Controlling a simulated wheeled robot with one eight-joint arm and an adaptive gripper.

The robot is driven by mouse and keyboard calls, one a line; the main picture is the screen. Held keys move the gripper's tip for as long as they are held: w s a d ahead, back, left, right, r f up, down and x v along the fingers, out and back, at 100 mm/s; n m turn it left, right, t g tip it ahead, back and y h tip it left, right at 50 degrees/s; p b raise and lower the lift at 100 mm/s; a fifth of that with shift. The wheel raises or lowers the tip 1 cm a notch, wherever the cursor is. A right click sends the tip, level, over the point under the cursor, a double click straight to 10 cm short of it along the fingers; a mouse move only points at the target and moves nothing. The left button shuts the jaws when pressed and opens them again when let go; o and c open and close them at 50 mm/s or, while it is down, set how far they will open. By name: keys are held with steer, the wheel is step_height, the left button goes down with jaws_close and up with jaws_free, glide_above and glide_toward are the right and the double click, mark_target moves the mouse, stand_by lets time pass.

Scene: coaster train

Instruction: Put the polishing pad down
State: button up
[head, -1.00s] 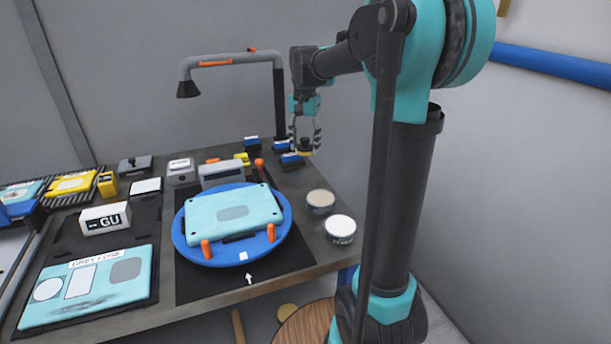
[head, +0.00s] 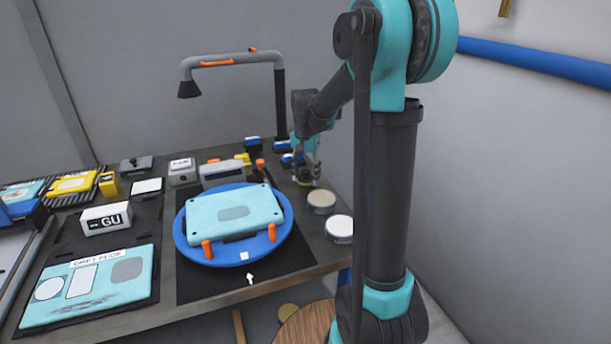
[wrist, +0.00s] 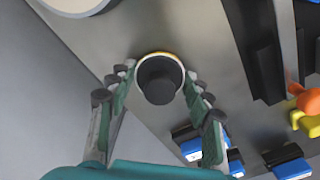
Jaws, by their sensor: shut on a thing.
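My gripper (head: 306,176) is low over the right rear part of the workbench, just behind the round tins. In the wrist view its two fingers (wrist: 158,88) are closed around the dark round knob of the polishing pad (wrist: 160,80). A thin yellowish rim shows around the knob. In the head view the pad (head: 306,183) is a small pale edge under the fingers, close to the bench top. I cannot tell whether its underside touches the bench.
Two round tins, one tan-topped (head: 321,198) and one white-topped (head: 340,227), stand in front of the gripper. The blue turntable (head: 190,250) bears a pale teal panel (head: 205,210) to the left. Blue-and-black blocks (wrist: 292,165) and a lamp post (head: 280,105) are behind.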

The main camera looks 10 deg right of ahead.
mark_target(306, 171)
steer(key=shift+f, duration=0.15)
steer(key=o, duration=1.2)
step_height(306, 171, up, 12)
